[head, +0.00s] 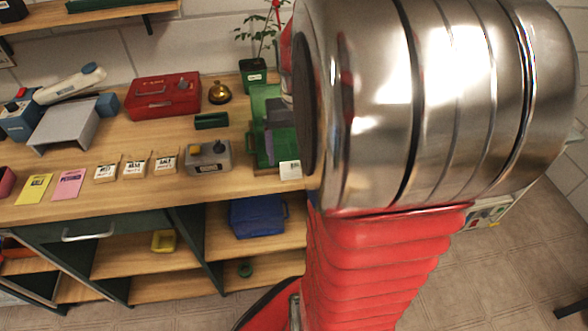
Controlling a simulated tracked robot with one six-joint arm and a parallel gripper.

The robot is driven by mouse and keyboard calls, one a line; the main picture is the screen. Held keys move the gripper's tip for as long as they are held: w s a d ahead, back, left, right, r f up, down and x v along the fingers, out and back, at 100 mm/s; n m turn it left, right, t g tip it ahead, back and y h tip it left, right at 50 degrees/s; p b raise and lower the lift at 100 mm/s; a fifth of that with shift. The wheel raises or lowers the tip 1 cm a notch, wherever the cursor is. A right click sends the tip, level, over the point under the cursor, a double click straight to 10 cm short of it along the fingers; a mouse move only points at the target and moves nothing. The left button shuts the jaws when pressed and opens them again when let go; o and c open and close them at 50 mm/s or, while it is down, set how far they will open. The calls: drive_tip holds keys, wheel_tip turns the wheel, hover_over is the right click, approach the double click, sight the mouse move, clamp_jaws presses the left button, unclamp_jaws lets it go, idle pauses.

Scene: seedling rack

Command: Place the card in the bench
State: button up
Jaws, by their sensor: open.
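The bench (130,200) is a long wooden worktop with shelves beneath it. Several card-like pieces lie or stand along its front: a yellow card (34,188), a pink card (69,184), and small white labelled pieces (135,168). A small white card (290,170) is at the front of a green stand (264,110), close to my arm. I cannot tell which of these is the task's card. My gripper is hidden behind the large metal part of my arm, which covers the middle right of the view.
A red box (165,97), a brass bell (220,92), a grey box with knobs (208,157) and a grey sloped stand (64,126) occupy the worktop. A potted plant (254,72) stands at the back.

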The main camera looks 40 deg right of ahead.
sight(296, 162)
wheel_tip(296, 162, down, 4)
drive_tip(key=shift+a+f, duration=0.1)
drive_tip(key=shift+f, duration=0.05)
idle(0.6)
drive_tip(key=c, duration=1.2)
wheel_tip(296, 162, up, 10)
drive_tip(key=shift+r, duration=0.1)
idle(0.5)
